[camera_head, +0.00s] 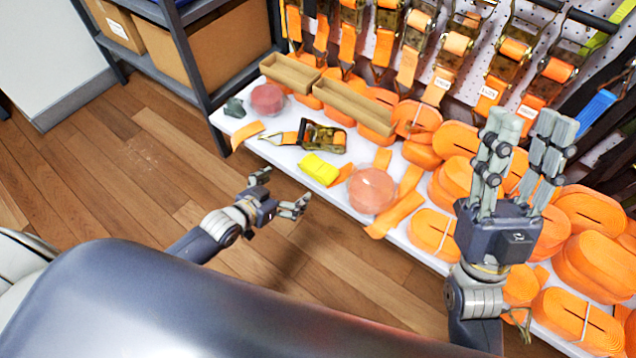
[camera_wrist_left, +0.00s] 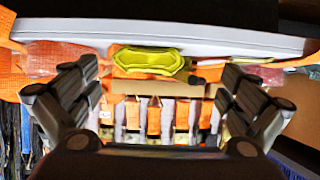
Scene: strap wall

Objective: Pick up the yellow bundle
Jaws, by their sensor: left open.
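The yellow bundle (camera_head: 319,169) lies on the white shelf near its front edge, below the ratchet buckle. My left gripper (camera_head: 282,188) is open and empty, in front of the shelf edge, to the left of the bundle and apart from it. In the left wrist view the yellow bundle (camera_wrist_left: 148,60) shows between the two spread fingers (camera_wrist_left: 160,72), beyond their tips. My right gripper (camera_head: 530,125) is raised over the right part of the shelf, its fingers pointing up and apart, with nothing between them.
A ratchet buckle (camera_head: 322,137) lies just behind the bundle. A round clear-topped container (camera_head: 371,190) sits to its right. Orange strap rolls (camera_head: 433,235) crowd the right. Cardboard trays (camera_head: 352,108) stand behind. The wooden floor (camera_head: 130,170) is clear at left.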

